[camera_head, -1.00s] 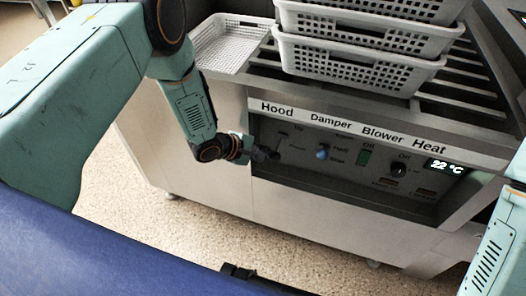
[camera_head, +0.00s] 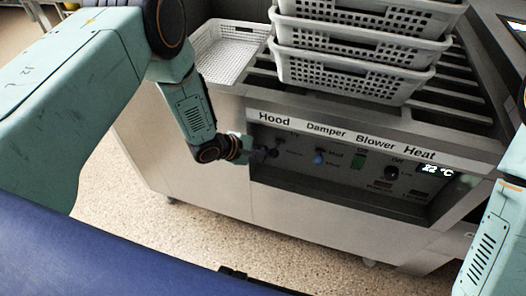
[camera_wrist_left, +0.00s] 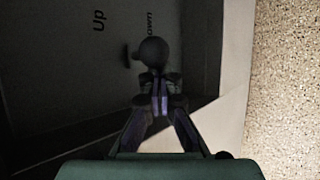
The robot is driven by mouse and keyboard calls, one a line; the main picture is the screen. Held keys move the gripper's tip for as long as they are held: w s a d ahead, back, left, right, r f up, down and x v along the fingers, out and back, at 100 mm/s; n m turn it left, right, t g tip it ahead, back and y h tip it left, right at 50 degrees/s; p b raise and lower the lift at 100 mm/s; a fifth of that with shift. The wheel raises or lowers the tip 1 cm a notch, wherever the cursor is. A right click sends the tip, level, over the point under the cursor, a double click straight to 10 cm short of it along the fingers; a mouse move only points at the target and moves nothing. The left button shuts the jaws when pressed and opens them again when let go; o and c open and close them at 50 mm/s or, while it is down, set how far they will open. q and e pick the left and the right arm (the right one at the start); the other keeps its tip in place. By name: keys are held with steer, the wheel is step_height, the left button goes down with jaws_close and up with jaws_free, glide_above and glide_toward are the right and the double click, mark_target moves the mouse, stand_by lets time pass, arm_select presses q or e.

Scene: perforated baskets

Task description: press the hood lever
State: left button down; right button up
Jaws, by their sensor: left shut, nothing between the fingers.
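The hood lever (camera_head: 273,152) is a dark knob on the recessed control panel, below the "Hood" label. In the left wrist view its round ball end (camera_wrist_left: 153,50) stands out from the dark panel, near the words "Up" and "Down". My left gripper (camera_head: 258,155) is shut and empty, right at the lever. In the left wrist view its closed fingertips (camera_wrist_left: 160,100) lie just below the ball in the picture, and I cannot tell whether they touch it. My right arm shows at the right edge, but its gripper is out of view.
A lit display reads 22 °C. Stacked perforated baskets (camera_head: 350,75) and a single basket (camera_head: 228,50) stand on top.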

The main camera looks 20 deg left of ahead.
arm_select(q)
steer(key=shift+w+r+p, duration=0.1)
steer(key=shift+r+p, duration=0.65)
steer(key=shift+r, duration=0.05)
steer(key=shift+a, duration=0.1)
